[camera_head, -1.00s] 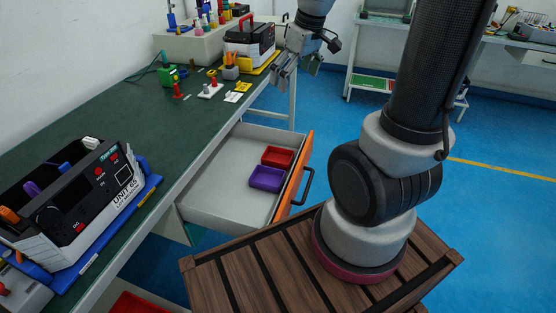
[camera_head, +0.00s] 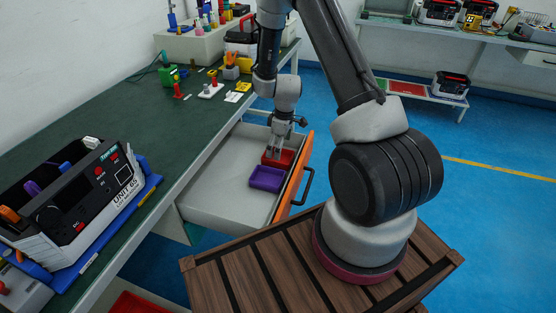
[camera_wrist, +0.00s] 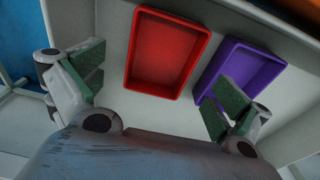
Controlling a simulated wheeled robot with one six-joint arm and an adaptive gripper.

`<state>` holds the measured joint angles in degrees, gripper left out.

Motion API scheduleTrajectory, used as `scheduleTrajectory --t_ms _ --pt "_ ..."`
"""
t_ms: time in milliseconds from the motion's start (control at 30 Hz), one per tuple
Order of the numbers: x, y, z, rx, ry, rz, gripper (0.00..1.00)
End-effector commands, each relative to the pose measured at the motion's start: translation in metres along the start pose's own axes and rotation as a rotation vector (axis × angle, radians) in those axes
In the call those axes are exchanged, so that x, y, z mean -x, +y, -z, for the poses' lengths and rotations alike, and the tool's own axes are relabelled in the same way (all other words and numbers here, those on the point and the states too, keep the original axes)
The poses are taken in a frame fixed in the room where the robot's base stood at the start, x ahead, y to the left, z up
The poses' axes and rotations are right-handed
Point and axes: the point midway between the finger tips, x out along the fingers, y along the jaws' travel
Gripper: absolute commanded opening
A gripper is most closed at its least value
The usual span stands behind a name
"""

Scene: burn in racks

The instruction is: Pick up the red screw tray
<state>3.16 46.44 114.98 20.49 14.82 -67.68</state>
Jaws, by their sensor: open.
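The red screw tray (camera_head: 286,157) lies in the open drawer, behind the purple tray, and looks empty. In the wrist view the red tray (camera_wrist: 166,55) lies between and beyond the two green-padded fingers. My gripper (camera_head: 277,153) is over the drawer at the red tray, pointing down, and partly hides it. In the wrist view my gripper (camera_wrist: 158,92) is open with nothing between its fingers. Its right finger overlaps the purple tray (camera_wrist: 240,75) in the picture; I cannot tell whether it touches.
The purple tray (camera_head: 266,179) sits close beside the red one. The drawer (camera_head: 225,186) has an orange front (camera_head: 296,176) close to both trays. The green workbench (camera_head: 140,120) stands left of the drawer, with a test unit (camera_head: 85,200) on it. The drawer's left part is bare.

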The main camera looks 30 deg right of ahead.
Motion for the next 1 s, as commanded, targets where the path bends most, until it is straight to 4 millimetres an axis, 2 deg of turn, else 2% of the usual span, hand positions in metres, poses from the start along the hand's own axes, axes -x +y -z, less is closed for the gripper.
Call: scheduleTrajectory --t_ms 100,233,333,533,567,800,867,900,1000 --pt "-0.02 -0.001 -0.003 -0.002 -0.002 0.002 1.0" --pt "-0.038 0.0 -0.003 -0.002 -0.001 0.001 1.0" --pt "-0.044 0.0 -0.003 0.0 -0.001 0.0 1.0" --pt "-0.045 0.0 -0.003 -0.001 0.0 0.0 1.0" --pt "-0.045 0.0 -0.003 -0.001 0.0 0.0 0.96" --pt "-0.045 0.0 -0.003 -0.001 0.0 0.0 0.53" --pt "-0.045 0.0 -0.003 -0.001 0.0 0.0 0.52" --pt "-0.044 0.0 -0.003 -0.001 0.0 0.0 0.48" --pt "-0.044 0.0 -0.003 -0.001 0.0 0.0 0.48"
